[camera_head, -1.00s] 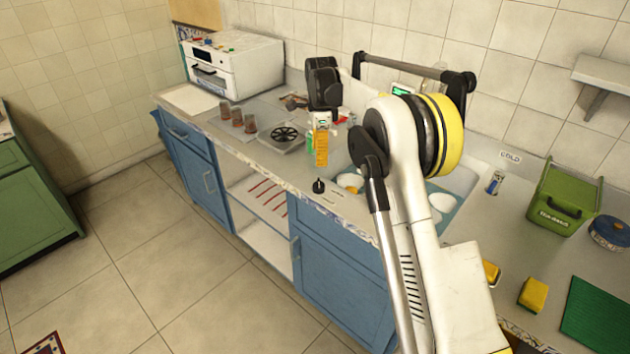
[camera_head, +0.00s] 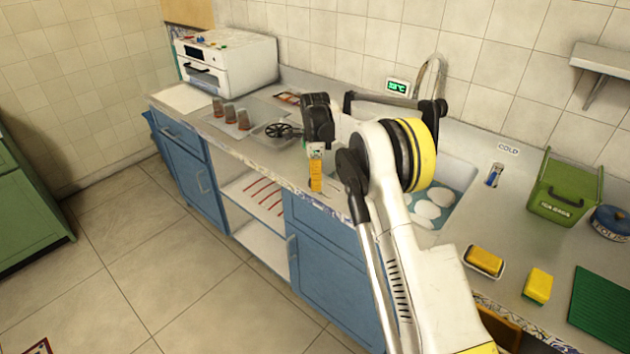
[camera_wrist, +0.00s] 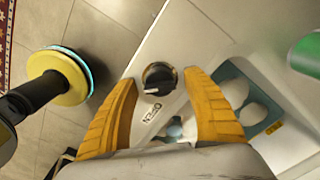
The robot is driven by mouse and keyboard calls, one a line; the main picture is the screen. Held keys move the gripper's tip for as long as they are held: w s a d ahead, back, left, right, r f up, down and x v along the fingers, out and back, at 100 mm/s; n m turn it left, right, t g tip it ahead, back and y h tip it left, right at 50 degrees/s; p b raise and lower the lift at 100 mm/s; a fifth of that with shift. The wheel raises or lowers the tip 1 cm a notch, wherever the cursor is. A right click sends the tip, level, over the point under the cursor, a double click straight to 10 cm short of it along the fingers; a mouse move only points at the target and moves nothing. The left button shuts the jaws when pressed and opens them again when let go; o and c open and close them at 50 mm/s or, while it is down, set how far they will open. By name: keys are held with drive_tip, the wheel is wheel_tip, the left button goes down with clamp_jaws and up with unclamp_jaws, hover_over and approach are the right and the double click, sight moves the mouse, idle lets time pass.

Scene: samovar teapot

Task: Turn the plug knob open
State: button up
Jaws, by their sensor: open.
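The plug knob (camera_wrist: 159,77) is a small round black knob with a white pointer mark on the pale counter. In the wrist view it lies between the two yellow fingertips of my gripper (camera_wrist: 160,80), with a visible gap to each. My gripper is open and empty, above the knob; whether it is low enough to touch is unclear. A small printed label (camera_wrist: 152,112) sits beside the knob. In the head view my gripper (camera_head: 316,188) points down at the counter's front edge and hides the knob.
The sink with white plates (camera_head: 428,212) is right of the gripper. Sponges (camera_head: 485,261), a green caddy (camera_head: 562,192) and a green mat (camera_head: 604,308) are farther right. Several glasses (camera_head: 230,113) and a white oven (camera_head: 225,62) stand left. A green object (camera_wrist: 306,55) is in the wrist view.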

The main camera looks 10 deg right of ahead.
drive_tip(key=c, duration=1.2)
drive_tip(key=shift+n, duration=0.3)
drive_tip(key=n+p, duration=0.1)
drive_tip(key=n, duration=0.2)
drive_tip(key=shift+r+n+p, duration=0.1)
drive_tip(key=shift+n+p, duration=0.2)
drive_tip(key=shift+p, duration=0.1)
drive_tip(key=n+p, duration=0.1)
drive_tip(key=n, duration=0.3)
drive_tip(key=shift+n, duration=0.3)
drive_tip(key=n+p, duration=0.1)
drive_tip(key=n, duration=0.3)
drive_tip(key=shift+n+p, duration=0.3)
drive_tip(key=shift+n, duration=2.2)
